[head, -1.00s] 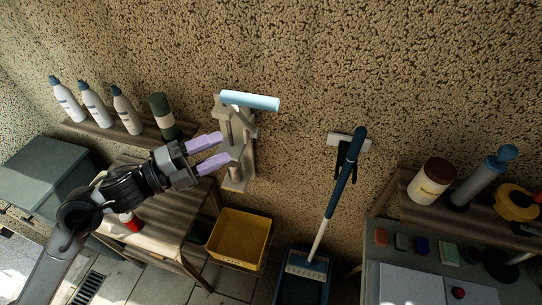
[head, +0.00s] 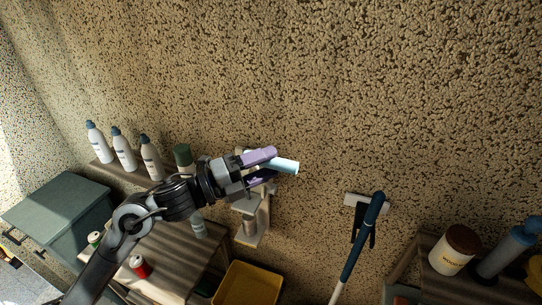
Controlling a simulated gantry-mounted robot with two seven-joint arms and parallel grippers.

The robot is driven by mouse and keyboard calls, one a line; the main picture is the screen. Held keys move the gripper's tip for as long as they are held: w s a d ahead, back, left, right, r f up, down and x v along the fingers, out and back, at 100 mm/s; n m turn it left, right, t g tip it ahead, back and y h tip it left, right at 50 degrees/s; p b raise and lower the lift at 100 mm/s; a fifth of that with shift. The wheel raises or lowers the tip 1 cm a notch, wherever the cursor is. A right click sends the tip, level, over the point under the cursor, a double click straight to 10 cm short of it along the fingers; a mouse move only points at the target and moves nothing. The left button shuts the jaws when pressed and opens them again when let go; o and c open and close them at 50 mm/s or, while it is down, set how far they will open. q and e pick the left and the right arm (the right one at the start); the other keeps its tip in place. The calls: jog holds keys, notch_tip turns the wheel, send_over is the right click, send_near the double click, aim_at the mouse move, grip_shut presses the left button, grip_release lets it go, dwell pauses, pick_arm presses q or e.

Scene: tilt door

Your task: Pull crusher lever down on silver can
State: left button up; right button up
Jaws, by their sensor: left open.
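The crusher (head: 265,214) is a pale grey device mounted on the speckled wall. Its lever ends in a light blue handle (head: 286,166), which is raised at the top. A silver can (head: 249,227) seems to stand in the crusher's lower part, small and partly shaded. My left gripper (head: 268,165) is open, its purple fingers above and below the handle in the head view. The handle's right end sticks out past the fingertips. Whether the fingers touch it I cannot tell. The gripper hides the handle's left part and the crusher's top. My right gripper is not in view.
A wall shelf with several bottles (head: 124,149) is at left. A wooden table (head: 178,255) with a red can (head: 139,266) stands below my arm. A yellow bin (head: 248,285) is under the crusher. A blue-handled pole (head: 361,238) hangs to the right.

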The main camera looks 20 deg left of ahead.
pick_arm(q)
jog(key=shift+x, duration=0.8)
grip_shut()
